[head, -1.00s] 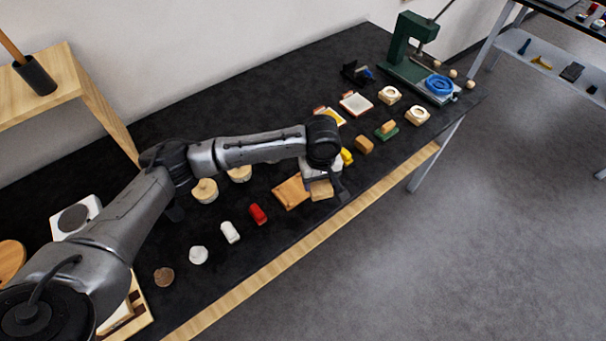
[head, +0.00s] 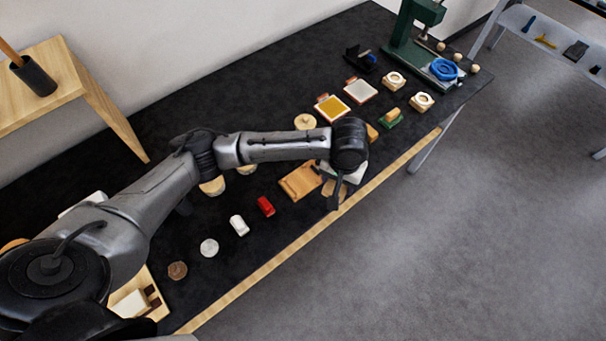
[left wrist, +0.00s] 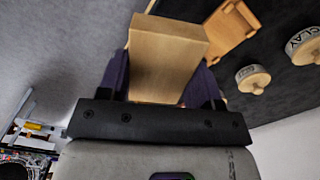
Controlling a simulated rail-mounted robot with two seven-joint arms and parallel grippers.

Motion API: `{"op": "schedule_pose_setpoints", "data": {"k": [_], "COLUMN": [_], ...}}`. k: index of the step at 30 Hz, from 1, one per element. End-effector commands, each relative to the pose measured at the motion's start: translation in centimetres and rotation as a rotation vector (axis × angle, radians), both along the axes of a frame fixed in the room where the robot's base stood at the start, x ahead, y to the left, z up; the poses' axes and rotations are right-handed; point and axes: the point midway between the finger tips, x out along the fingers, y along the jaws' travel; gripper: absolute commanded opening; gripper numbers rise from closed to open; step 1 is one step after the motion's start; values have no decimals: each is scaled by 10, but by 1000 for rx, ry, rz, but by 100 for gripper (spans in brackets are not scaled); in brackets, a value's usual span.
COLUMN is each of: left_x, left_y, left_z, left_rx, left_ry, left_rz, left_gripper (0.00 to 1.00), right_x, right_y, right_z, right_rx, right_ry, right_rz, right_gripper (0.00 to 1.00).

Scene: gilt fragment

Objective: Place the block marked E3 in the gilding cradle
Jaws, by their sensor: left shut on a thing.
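My left gripper (head: 338,183) is shut on a pale wooden block (left wrist: 165,62). In the left wrist view the block stands between the dark fingers and fills the gap; no E3 mark can be read on it. In the head view the wrist hides most of the block. An orange-brown wooden piece (head: 300,181) with raised edges, possibly the gilding cradle, lies on the black bench just left of the gripper. It also shows in the left wrist view (left wrist: 229,34), apart from the block. My right gripper is not in view.
A red piece (head: 265,206), a white piece (head: 239,225) and round discs lie along the front of the black bench (head: 250,255). A round piece marked CLAY (left wrist: 303,45) shows in the left wrist view. Framed pads (head: 331,108) and a green press (head: 404,35) are farther back.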

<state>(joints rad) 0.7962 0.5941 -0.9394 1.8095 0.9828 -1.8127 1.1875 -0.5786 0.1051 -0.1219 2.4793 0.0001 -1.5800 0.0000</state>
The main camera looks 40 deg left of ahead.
Motion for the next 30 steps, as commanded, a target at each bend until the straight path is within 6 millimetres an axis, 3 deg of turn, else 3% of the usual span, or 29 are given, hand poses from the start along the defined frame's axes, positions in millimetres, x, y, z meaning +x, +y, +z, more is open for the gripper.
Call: {"op": "schedule_pose_setpoints", "data": {"k": [6,14,30], "left_x": [1,0,-8], "left_y": [2,8,103], "left_z": [0,-4,-61], "left_rx": [1,2,2], "left_ry": [0,0,1], "left_rz": [-260,-399,-410], "left_gripper": [31,31,31], "right_x": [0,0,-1], "right_y": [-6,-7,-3], "right_z": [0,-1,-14], "right_rx": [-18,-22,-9], "right_ry": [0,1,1], "right_rz": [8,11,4], "right_gripper": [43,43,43]}}
